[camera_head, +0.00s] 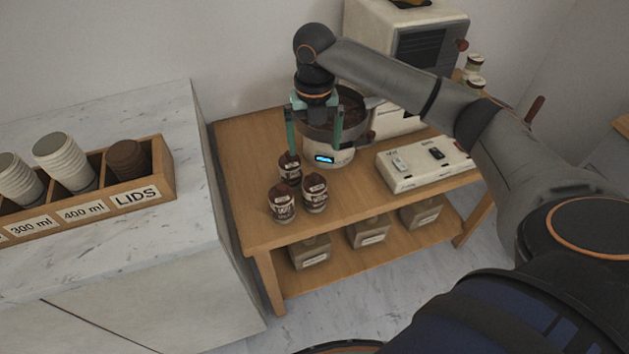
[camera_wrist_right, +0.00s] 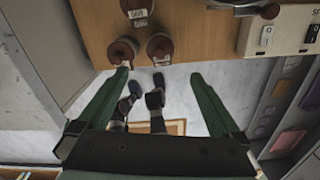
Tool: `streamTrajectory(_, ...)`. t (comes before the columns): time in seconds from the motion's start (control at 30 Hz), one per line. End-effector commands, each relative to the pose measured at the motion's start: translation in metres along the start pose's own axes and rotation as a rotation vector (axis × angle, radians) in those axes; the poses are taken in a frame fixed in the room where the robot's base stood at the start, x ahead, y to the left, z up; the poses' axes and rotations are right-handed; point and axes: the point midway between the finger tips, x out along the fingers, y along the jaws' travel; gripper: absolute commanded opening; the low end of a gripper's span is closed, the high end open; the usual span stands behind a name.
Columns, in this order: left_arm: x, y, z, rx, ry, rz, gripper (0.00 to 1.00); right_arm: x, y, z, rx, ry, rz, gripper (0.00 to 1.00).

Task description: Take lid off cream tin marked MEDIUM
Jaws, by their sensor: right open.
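Three small tins with dark brown lids stand close together on the wooden cart: a back tin (camera_head: 290,169), a right tin (camera_head: 315,194) and a front left tin (camera_head: 282,204). They carry pale labels that are too small to read surely, so I cannot tell which is MEDIUM. My right gripper (camera_head: 314,146) points down, open and empty, above and behind the group. Its left finger is near the back tin; contact is unclear. In the right wrist view, the tins (camera_wrist_right: 160,46) appear beyond the open fingers. My left gripper is out of view.
A round machine with a dark bowl and lit display (camera_head: 325,159) stands behind the tins. A pale switch box (camera_head: 427,165) is to the right. Labelled containers (camera_head: 369,232) sit on the lower shelf. A marble counter with a cup and lid rack (camera_head: 158,178) is left.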

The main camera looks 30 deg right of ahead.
Motion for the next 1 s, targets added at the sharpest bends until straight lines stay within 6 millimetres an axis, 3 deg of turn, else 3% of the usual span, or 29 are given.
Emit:
streamTrajectory(0.07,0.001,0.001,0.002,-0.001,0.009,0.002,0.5,-0.007,-0.006,0.006,-0.026,0.003,-0.003,1.0)
streamTrajectory(0.17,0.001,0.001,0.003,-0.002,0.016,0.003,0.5,-0.002,-0.008,0.007,-0.043,0.007,-0.002,1.0)
streamTrajectory(0.43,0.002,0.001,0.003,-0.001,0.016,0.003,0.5,0.046,-0.008,0.006,-0.044,0.008,-0.002,1.0)
streamTrajectory(0.67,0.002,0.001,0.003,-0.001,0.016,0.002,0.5,0.064,-0.006,0.007,-0.045,0.005,0.0,1.0)
streamTrajectory(1.0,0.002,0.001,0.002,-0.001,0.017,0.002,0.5,0.109,-0.001,0.005,-0.044,0.005,-0.002,1.0)
